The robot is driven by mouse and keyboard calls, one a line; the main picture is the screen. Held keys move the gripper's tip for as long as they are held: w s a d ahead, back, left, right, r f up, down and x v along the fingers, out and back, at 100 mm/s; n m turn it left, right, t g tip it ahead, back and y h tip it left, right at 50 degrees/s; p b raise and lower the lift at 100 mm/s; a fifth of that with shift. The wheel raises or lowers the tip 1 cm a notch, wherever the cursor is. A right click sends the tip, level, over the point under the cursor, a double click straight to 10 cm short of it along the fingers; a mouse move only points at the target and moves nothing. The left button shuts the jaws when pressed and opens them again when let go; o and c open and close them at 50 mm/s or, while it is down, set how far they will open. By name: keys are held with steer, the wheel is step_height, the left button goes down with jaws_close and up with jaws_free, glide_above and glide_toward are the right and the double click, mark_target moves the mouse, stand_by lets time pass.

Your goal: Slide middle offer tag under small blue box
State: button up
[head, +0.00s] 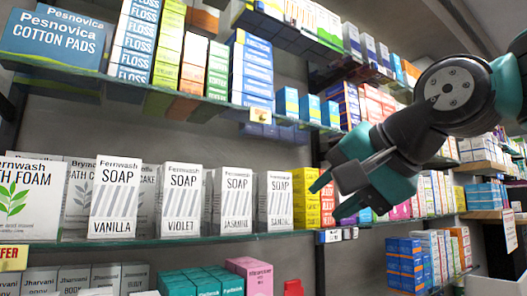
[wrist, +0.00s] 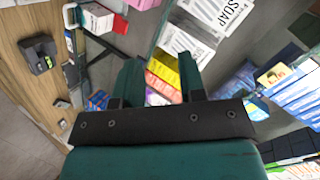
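A small yellow and white tag (head: 261,115) sits at the front edge of the upper glass shelf, below tall blue boxes; its print is too small to read. A yellow tag ending in "FFER" (head: 12,257) is on the lower shelf edge at far left. Small blue boxes (head: 310,107) stand on the upper shelf, right of the first tag. My gripper (head: 327,199) is in front of the lower shelf's right part, below and right of these boxes. In the wrist view its fingers (wrist: 160,78) are apart, with nothing held between them.
White soap boxes (head: 183,198) line the lower glass shelf (head: 160,242), with yellow boxes (head: 306,196) near my gripper. A wooden floor or counter (wrist: 30,80) shows at left in the wrist view.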

mark_target(265, 117)
step_height(265, 117, up, 16)
steer(key=s+m+t+y+b, duration=0.2)
steer(key=m+t, duration=0.3)
steer(key=m, duration=0.2)
steer(key=p+x, duration=0.8)
steer(key=x, duration=0.8)
steer(key=shift+w+a+p, duration=0.15)
steer(key=shift+w+p, duration=0.1)
steer(key=shift+p, duration=0.15)
steer(key=shift+c, duration=0.2)
jaws_close()
